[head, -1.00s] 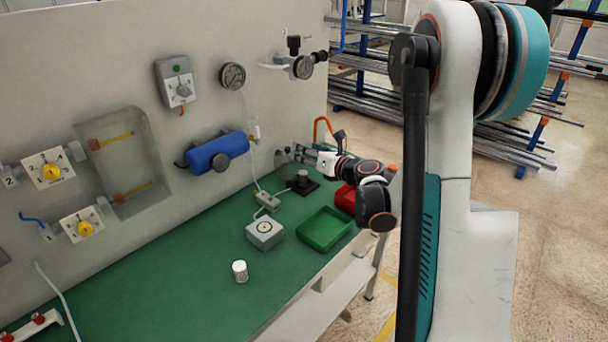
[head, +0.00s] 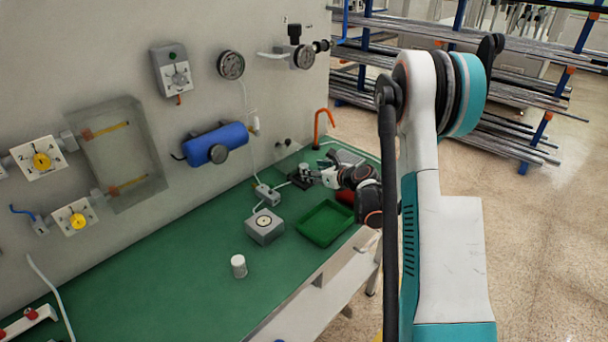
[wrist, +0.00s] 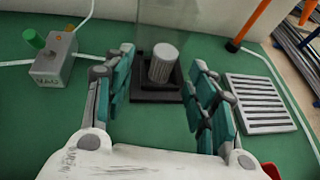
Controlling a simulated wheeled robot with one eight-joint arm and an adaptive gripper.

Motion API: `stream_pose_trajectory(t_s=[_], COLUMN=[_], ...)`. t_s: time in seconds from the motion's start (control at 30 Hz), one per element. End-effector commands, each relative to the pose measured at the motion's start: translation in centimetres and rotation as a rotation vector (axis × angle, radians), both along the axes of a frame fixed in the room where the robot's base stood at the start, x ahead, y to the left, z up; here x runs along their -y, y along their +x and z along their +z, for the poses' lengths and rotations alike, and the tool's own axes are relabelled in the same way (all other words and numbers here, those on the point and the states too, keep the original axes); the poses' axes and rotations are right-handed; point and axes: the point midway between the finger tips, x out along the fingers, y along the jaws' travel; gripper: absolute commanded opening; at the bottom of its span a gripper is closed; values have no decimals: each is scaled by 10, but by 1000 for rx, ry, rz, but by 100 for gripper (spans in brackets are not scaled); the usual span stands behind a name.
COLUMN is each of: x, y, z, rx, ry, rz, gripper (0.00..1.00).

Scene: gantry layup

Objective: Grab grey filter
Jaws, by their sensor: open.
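The grey filter (wrist: 162,62) is a ribbed cylinder on a dark square base (wrist: 157,88) in the wrist view. A faint clear pane or housing seems to rise around or behind it. My gripper (wrist: 160,82) is open, with its teal finger pads on the left and right of the filter and nearer the camera. No contact between pads and filter shows. In the head view my gripper (head: 312,175) is at the far end of the green bench, beside the filter's base (head: 300,180), which is partly covered there.
A grey box with a green knob (wrist: 52,68) stands left and a slotted grate (wrist: 260,104) lies right. An orange hook (head: 318,128) rises behind. A green tray (head: 325,223), grey block (head: 264,227) and white ribbed cylinder (head: 238,266) stand nearer on the bench.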

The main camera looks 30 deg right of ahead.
Motion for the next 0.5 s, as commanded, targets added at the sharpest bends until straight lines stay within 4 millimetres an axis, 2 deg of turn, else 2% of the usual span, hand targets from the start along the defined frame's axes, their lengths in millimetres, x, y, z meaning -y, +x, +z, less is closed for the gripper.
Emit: stream_pose_trajectory(t_s=[0.17,0.4,0.5], x=[0,0,-2], y=[12,44,51], z=[-4,-15,-17], rx=[0,0,0], ry=[0,-1,0], rz=[1,1,0], gripper=[52,52,52])
